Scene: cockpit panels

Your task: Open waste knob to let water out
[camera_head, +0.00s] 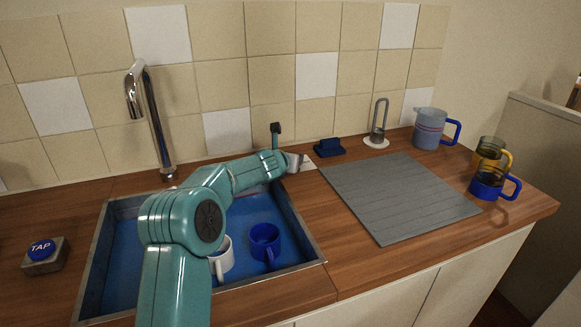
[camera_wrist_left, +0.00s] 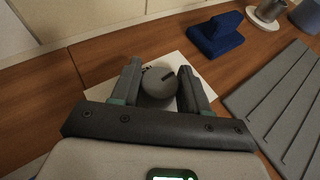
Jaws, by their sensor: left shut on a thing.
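The waste knob (camera_wrist_left: 158,82) is a round grey knob with a dark mark on its top, on a white plate (camera_wrist_left: 188,72) on the wooden counter. In the left wrist view it sits between the two fingers of my left gripper (camera_wrist_left: 161,72), which is shut on it. In the head view my left gripper (camera_head: 297,161) reaches the counter by the sink's back right corner, and the knob is mostly hidden there. The sink (camera_head: 312,245) has a blue basin and metal rim; my arm covers its middle. My right gripper is not in view.
A white mug (camera_head: 222,257) and a blue mug (camera_head: 263,240) are in the sink. A chrome faucet (camera_head: 154,115) stands behind it; a blue TAP button (camera_head: 41,249) is left. A dark blue block (camera_head: 329,148), a grey drying mat (camera_head: 395,195) and several mugs are right.

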